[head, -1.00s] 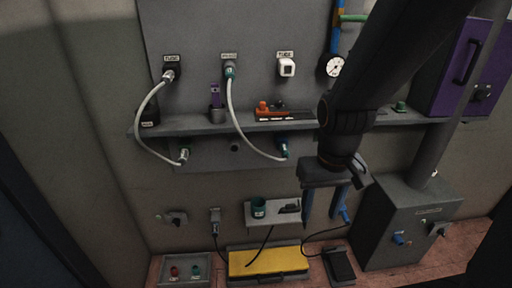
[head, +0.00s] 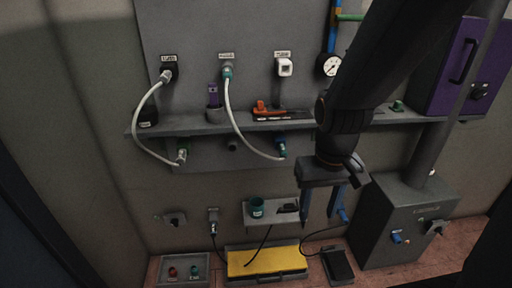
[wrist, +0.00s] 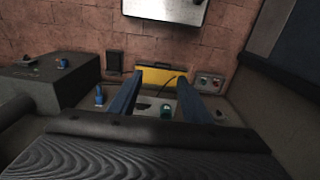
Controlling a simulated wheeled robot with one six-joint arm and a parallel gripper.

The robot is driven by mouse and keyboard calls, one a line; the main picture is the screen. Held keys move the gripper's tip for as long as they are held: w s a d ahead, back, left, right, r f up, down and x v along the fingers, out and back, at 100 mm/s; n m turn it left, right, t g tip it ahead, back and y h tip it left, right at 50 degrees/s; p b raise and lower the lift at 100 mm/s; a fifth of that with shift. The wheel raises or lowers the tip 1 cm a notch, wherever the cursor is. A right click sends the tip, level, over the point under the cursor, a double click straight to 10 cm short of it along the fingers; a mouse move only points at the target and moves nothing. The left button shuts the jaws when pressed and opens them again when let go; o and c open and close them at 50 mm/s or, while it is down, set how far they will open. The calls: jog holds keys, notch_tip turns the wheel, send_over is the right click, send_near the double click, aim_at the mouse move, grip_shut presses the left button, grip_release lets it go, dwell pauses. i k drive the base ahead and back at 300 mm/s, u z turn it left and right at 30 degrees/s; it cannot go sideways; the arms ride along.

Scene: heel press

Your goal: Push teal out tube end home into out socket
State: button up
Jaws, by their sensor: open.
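A pale tube (head: 241,125) with teal ends hangs in a curve on the wall panel in the head view. Its upper teal end (head: 227,72) is at a labelled fitting on the panel. Its lower teal end (head: 281,148) is at a fitting under the shelf. The labels are too blurred to read, and I cannot tell how deep either end sits. My gripper (head: 320,214) is open and empty, pointing down, below and to the right of the lower teal end and apart from it. In the wrist view my gripper (wrist: 168,80) shows two blue fingers spread apart. The tube does not show there.
A second pale tube (head: 142,120) hangs at left. The grey shelf (head: 180,127) holds an orange-handled tool (head: 262,108). Below are a teal cup (head: 256,207), a yellow case (head: 268,262) and a grey cabinet (head: 405,215) at right. A purple box (head: 450,60) is at upper right.

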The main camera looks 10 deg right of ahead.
aim_at(283, 149)
jog(key=k, duration=1.25)
jog(key=i, duration=0.8)
jog(key=u, duration=0.55)
